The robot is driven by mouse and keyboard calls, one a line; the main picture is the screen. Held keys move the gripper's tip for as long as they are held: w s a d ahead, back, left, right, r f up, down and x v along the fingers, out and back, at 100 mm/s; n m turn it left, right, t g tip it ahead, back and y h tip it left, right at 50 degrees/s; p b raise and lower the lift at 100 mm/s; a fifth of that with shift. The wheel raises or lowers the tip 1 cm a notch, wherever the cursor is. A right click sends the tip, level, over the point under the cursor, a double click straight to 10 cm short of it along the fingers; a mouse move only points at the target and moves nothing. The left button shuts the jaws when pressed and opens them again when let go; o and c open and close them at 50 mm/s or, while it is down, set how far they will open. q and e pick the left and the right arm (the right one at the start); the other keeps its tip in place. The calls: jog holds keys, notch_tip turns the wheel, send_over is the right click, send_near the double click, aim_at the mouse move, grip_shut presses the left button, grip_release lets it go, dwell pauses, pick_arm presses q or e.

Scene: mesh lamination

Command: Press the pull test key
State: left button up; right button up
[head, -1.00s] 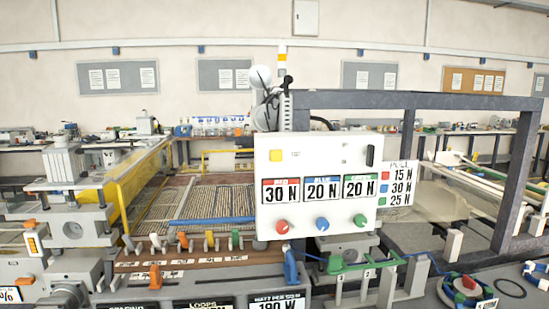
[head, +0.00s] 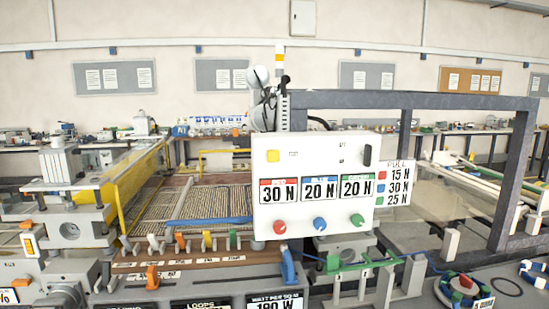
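A white control panel (head: 335,153) faces me in the middle of the head view. A square yellow key (head: 272,156) is at its upper left, with a small label beside it that is too blurred to read surely. Three displays read 30 N under red (head: 279,192), 20 N under blue (head: 319,189) and 20 N under green (head: 357,188). Below them are a red knob (head: 280,227), a blue knob (head: 320,223) and a green knob (head: 357,220). A black switch (head: 367,155) is at the upper right. Neither of my grippers is in view.
A PULL card (head: 394,185) beside the panel lists red 15 N, blue 30 N, green 25 N. A dark frame (head: 410,101) stands behind. A wire mesh (head: 205,203) lies left. Coloured levers (head: 207,240) and a 180 W display (head: 279,304) are below. The panel's front looks unobstructed.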

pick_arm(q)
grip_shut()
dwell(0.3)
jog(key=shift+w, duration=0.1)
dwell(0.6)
